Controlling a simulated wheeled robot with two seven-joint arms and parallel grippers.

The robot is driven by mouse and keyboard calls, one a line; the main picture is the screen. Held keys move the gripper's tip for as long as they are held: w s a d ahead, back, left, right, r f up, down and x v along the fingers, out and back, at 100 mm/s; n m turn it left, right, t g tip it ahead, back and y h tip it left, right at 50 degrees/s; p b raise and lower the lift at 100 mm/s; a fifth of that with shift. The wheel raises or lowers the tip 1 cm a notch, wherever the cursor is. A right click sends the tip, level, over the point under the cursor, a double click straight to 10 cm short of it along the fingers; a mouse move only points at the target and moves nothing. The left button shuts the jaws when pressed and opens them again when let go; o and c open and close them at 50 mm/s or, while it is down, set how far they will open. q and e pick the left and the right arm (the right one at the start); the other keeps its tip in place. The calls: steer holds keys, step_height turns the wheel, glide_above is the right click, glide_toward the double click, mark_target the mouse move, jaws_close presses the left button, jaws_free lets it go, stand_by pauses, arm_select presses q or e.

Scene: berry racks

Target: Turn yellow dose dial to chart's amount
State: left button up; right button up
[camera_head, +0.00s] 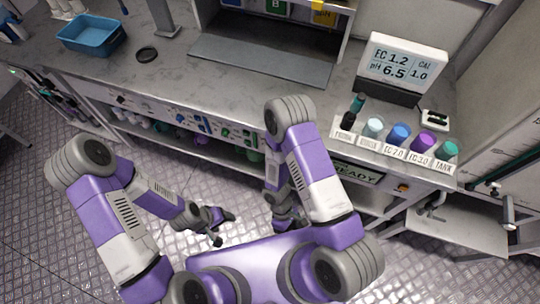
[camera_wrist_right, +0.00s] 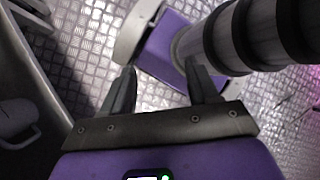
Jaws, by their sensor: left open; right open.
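No yellow dose dial or chart can be made out for sure. A small yellow panel (camera_head: 323,13) shows at the top edge of the head view, beside a green panel marked B (camera_head: 275,9); it is cut off, and I cannot tell whether it bears a dial. My left gripper (camera_head: 224,228) is open and empty, low over the floor in front of the bench. My right gripper (camera_wrist_right: 159,72) is open and empty in the right wrist view, with floor and my own purple and grey arm parts beyond its fingers. In the head view it is partly hidden.
A grey bench (camera_head: 215,90) runs across, its middle mostly clear. A meter (camera_head: 403,65) reads EC 1.2, pH 6.5, CAL 1.0. A labelled rack (camera_head: 385,149) of several coloured bottles stands at the front right. A blue bin (camera_head: 91,35) and a black ring (camera_head: 147,54) are left.

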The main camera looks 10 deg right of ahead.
steer(key=w+d+n+t+h+b, duration=0.3)
steer(key=w+d+n+t+h, duration=0.4)
steer(key=w+n+h, duration=0.3)
steer(key=w+a+r+n+t+y+b, duration=0.15)
steer(key=w+a+r+n+t, duration=0.35)
steer(key=w+a+n+t, duration=0.7)
arm_select(q)
step_height(320, 180, down, 6)
steer(key=b, duration=0.1)
steer(key=shift+f, duration=0.15)
arm_select(e)
steer(key=w+d+m+t, duration=0.1)
steer(key=w+d+t, duration=0.1)
steer(key=w+d, duration=0.4)
steer(key=shift+w+r+m+t, duration=0.25)
steer(key=shift+w+m+t, duration=0.05)
steer(key=shift+w, duration=0.75)
arm_select(q)
steer(key=shift+a, duration=0.1)
arm_select(e)
steer(key=c, duration=1)
